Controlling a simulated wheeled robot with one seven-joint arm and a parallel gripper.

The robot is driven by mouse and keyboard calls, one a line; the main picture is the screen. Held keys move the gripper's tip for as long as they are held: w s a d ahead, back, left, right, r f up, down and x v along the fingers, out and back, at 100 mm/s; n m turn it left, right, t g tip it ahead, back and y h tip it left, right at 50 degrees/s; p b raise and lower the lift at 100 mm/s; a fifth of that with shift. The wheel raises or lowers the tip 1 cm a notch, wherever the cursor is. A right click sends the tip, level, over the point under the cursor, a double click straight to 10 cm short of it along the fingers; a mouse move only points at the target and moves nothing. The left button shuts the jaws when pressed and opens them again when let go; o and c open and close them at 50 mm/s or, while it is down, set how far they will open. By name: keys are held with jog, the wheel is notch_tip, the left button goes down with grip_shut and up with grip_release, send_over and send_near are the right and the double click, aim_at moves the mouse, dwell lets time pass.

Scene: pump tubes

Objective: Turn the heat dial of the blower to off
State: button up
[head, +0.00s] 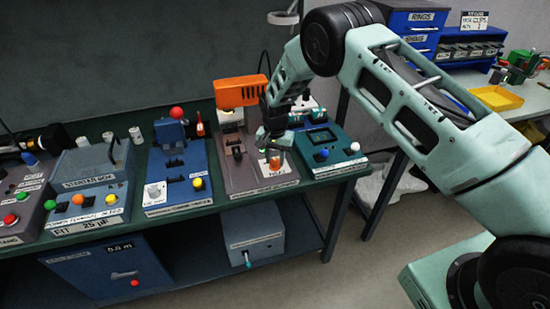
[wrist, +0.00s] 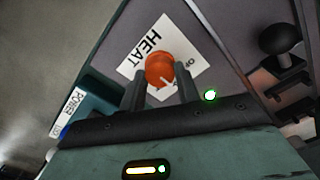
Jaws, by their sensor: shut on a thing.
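The blower (head: 238,179) is a brown-grey unit with an orange top, standing on the bench in the head view. Its heat dial is an orange knob (wrist: 160,69) on a white label marked HEAT, with part of another word, "OF", readable beside it. My gripper (wrist: 161,82) is over the label, its two dark fingers on either side of the knob and shut on it. A pale pointer mark on the knob points toward the lower part of the label in the wrist view. In the head view my gripper (head: 272,150) partly covers the dial.
A black ball-ended lever (wrist: 280,40) stands near the dial. A teal unit (head: 325,143) stands close on the right, and a blue unit (head: 172,160) with a red ball-topped lever on the left.

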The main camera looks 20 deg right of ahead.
aim_at(275, 161)
jog(key=shift+f+n+b, duration=0.1)
jog(key=shift+n+b, duration=0.2)
jog(key=shift+b, duration=0.05)
jog(key=n+b, duration=0.2)
jog(key=n, duration=0.1)
jog(key=n+b, duration=0.3)
jog(key=n, duration=0.2)
dwell(0.6)
jog(key=o, duration=1)
notch_tip(275, 161, up, 18)
jog(key=b, duration=0.2)
jog(key=shift+f+b, duration=0.15)
jog(key=shift+b, duration=0.25)
